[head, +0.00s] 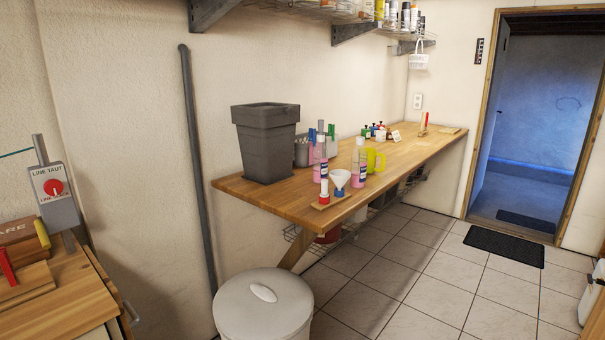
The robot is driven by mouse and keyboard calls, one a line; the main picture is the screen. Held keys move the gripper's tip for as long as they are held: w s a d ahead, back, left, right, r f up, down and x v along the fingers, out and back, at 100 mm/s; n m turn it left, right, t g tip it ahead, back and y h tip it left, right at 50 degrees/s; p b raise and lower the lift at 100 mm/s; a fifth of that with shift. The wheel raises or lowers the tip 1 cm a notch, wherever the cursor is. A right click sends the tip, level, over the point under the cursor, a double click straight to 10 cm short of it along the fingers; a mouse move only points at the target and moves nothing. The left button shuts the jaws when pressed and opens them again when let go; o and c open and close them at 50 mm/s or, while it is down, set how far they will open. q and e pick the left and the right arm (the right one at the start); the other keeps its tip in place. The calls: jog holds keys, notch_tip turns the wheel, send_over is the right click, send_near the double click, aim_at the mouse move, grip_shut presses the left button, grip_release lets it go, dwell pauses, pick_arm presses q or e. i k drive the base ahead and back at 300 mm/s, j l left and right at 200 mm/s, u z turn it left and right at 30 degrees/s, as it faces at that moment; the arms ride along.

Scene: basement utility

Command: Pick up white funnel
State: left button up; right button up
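The white funnel (340,178) is near the front edge of the wooden wall bench (240,187), toward its near end. It looks upright, wide mouth up, with something blue below it; I cannot tell what it rests in. A small red and white bottle (324,191) stands just left of it on a small wooden board. Pink bottles with white tops (359,168) stand close behind and to its right. Neither of my grippers shows in the head view.
A grey bin (266,145) stands on the bench's near end, and a yellow jug (375,161) is right of the bottles. A lidded white bin (262,305) stands on the floor before the bench.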

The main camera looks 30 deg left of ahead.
aim_at(339, 176)
jog(key=i+u, duration=0.15)
jog(key=u, duration=0.25)
jog(key=i+l+u, duration=0.1)
jog(key=u, duration=0.25)
jog(key=i+l+u, duration=0.1)
jog(key=u, duration=0.3)
jog(key=i+l+u, duration=0.25)
jog(key=l, duration=0.2)
jog(key=l+u, duration=0.3)
jog(key=i+l+u, duration=0.15)
jog(key=l, duration=0.3)
jog(key=l+u, duration=0.1)
jog(key=l, duration=0.4)
jog(key=i+l, duration=0.1)
jog(key=l, duration=0.5)
jog(key=i+l, duration=0.1)
jog(key=l, duration=0.45)
jog(key=i+l+u, duration=0.1)
jog(key=l, duration=0.5)
jog(key=i+l, duration=0.1)
jog(key=l, duration=0.5)
